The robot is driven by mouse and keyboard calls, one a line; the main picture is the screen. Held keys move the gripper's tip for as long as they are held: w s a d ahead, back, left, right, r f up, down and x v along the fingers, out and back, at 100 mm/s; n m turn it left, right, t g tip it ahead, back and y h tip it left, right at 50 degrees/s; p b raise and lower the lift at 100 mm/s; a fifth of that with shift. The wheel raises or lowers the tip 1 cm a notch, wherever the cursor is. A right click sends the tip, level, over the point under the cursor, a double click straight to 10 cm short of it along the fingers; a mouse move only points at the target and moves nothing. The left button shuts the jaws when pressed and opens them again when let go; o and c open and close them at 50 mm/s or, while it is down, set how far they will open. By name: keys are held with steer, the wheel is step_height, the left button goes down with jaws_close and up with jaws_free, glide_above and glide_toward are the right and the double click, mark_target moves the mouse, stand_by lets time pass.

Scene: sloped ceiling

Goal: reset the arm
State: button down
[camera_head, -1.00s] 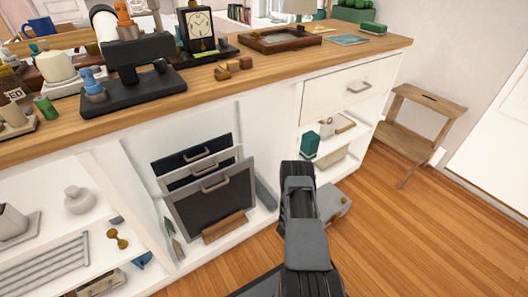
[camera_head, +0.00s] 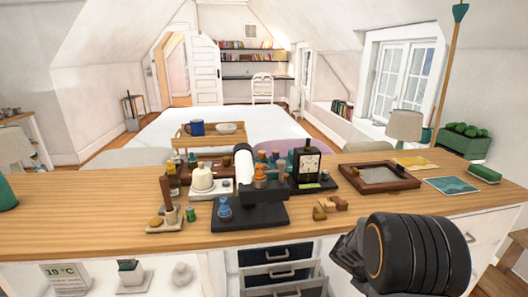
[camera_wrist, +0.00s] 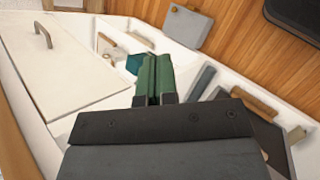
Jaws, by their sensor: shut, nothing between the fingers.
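My gripper (camera_wrist: 154,80) shows in the wrist view with its two green fingers together, shut and empty. It points down toward the front of the white counter unit, with a white drawer front (camera_wrist: 68,62) to its left and open shelves beyond its tips. In the head view my dark arm rises at the lower right, in front of the counter (camera_head: 400,212). The fingers cannot be made out in that view.
The wooden counter holds a black stand (camera_head: 250,212), a clock (camera_head: 309,165), a framed tray (camera_head: 379,177), small wooden blocks (camera_head: 333,205) and a green box (camera_head: 484,174). In the wrist view a grey box (camera_wrist: 187,28) lies on the wooden floor.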

steer(key=s+a+r+m+t+y+p, duration=0.1)
steer(key=s+a+r+t+y+p, duration=0.1)
steer(key=a+r, duration=0.5)
steer(key=s+a+r+m+t+y+p, duration=0.2)
steer(key=a+r+p, duration=0.5)
steer(key=r, duration=0.5)
steer(key=s+a+r+m+t+y+p, duration=0.2)
steer(key=s+a+r+y+p, duration=0.1)
steer(key=a+r, duration=0.4)
step_height(320, 180, up, 4)
steer(key=shift+s+f+y+p, duration=0.15)
steer(key=shift+s+y+p, duration=0.25)
steer(key=shift+y+p, duration=0.6)
